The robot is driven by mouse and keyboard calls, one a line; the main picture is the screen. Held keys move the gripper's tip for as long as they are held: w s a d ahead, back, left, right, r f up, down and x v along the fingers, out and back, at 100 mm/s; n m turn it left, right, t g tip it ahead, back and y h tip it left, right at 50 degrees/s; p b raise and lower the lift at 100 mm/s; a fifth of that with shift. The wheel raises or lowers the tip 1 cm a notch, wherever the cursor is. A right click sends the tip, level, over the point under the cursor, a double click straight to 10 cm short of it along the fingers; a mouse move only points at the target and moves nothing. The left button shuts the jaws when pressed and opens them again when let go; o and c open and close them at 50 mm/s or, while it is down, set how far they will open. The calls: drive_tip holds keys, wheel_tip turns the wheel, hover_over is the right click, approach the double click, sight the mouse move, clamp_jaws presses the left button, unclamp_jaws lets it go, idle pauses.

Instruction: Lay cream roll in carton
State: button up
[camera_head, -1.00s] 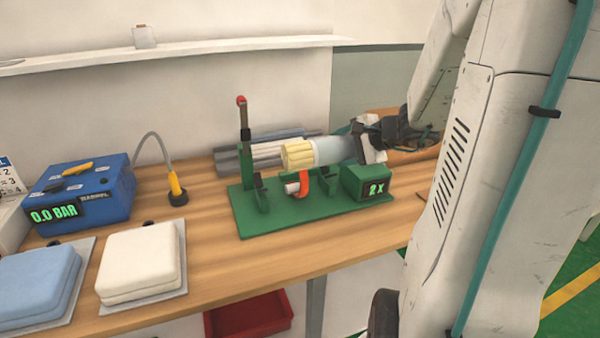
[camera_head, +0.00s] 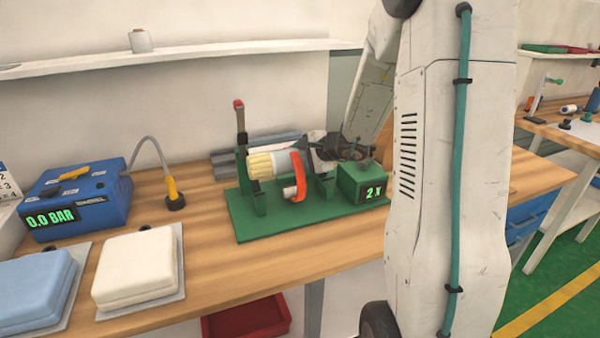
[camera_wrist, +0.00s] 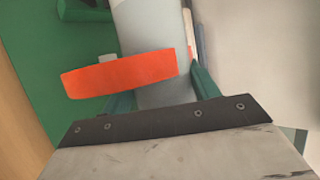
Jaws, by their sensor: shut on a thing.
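The cream roll (camera_head: 263,165) has a ridged cream end and a pale sleeve-like length (camera_head: 289,164) to its right. It lies level along the green fixture (camera_head: 265,226), low between its uprights; whether it rests on them is unclear. My gripper (camera_head: 322,152) is shut on the roll's right end, partly hidden by my wrist. An orange-red band (camera_head: 298,177) crosses the front of the roll. I cannot make out a carton.
The fixture has a red-tipped lever (camera_head: 240,125) at left and a box (camera_head: 362,187) reading 2X. A blue pressure unit (camera_head: 75,198) and folded white (camera_head: 138,265) and blue (camera_head: 35,285) pads stand left. Grey bars (camera_head: 225,165) lie behind. A red bin (camera_head: 246,318) is below the table.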

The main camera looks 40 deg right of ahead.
drive_tip(key=shift+f, duration=2.25)
drive_tip(key=shift+f, duration=0.15)
drive_tip(key=o, duration=1.2)
drive_tip(key=v, duration=0.7)
drive_tip(key=shift+s+a, duration=0.15)
drive_tip(key=shift+s, duration=0.2)
